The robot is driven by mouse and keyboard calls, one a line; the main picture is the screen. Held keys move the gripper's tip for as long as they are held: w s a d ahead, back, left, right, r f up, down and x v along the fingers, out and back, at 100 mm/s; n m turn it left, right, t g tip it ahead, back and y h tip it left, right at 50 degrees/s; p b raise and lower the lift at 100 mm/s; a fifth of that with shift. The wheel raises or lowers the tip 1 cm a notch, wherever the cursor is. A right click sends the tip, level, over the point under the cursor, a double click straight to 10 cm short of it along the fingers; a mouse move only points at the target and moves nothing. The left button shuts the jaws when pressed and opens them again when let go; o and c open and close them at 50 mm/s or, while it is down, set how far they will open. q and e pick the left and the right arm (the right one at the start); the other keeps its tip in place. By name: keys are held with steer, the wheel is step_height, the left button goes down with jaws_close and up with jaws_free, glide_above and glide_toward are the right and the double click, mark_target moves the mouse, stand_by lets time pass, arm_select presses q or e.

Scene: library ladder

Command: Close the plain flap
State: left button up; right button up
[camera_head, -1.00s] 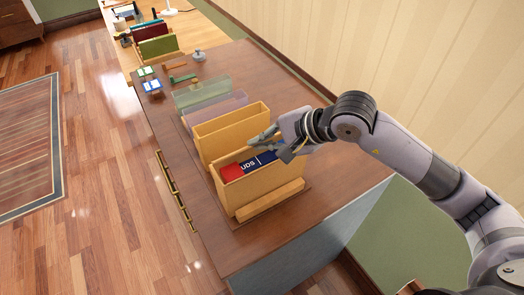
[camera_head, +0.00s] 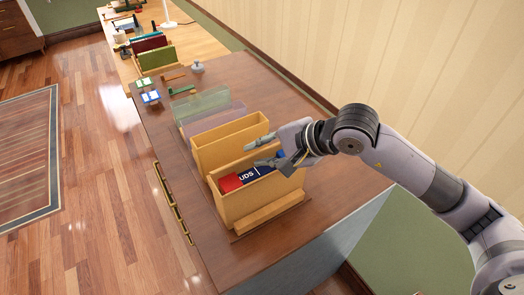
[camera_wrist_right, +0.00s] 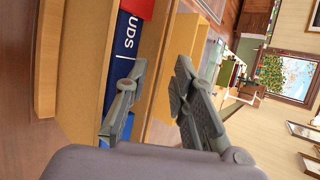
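On the desk a wooden upright box (camera_head: 262,200) stands at the near end, with a red piece (camera_head: 230,183) and a blue lettered piece (camera_head: 252,173) inside it. A second plain wooden box (camera_head: 225,141) stands just behind it. No part is clearly recognisable as the plain flap. My right gripper (camera_head: 253,154) is open and empty, its fingers reaching left over the right end of the two boxes. In the right wrist view, one finger of the gripper (camera_wrist_right: 160,68) is in front of the blue piece and the other is near the second box. My left gripper is not in view.
Purple (camera_head: 212,118) and green (camera_head: 202,101) translucent panels stand behind the boxes. A wooden bar (camera_head: 268,213) lies in front. Small items and a grey knobbed object (camera_head: 197,66) sit farther back. The desk (camera_head: 292,105) is bare to the right of the panels.

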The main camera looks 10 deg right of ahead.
steer(key=v, duration=1.2)
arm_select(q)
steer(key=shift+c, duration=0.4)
